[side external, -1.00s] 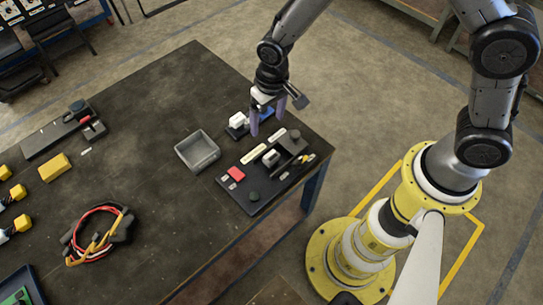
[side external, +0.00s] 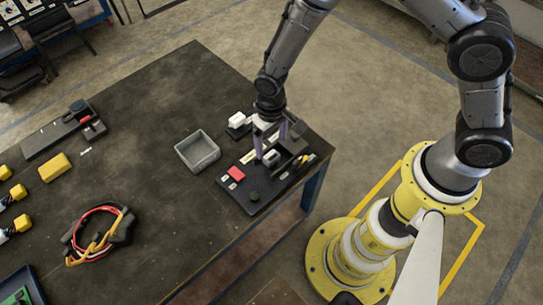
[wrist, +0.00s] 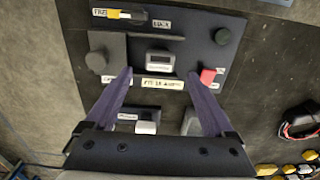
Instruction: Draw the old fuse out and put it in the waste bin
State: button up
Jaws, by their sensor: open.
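A small grey block with a pale front (side external: 271,157) sits on the dark panel board (side external: 254,207); it looks like the fuse, but I cannot read its marking. It also shows in the wrist view (wrist: 160,60). My gripper (side external: 270,150) is open and empty, pointing down over the board. In the wrist view, the fingertips (wrist: 160,75) lie either side of the line to the block, which appears just beyond them; contact cannot be told. An open grey bin (side external: 197,151) stands left of the board; its inside looks empty.
A white block on a dark base (side external: 236,120) stands behind. Cables (side external: 97,233) lie left; table between is clear.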

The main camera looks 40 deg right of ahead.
aim_at(271, 156)
jog(key=shift+f, duration=2.95)
grip_shut()
jog(key=shift+r, duration=0.15)
jog(key=shift+r, duration=2.85)
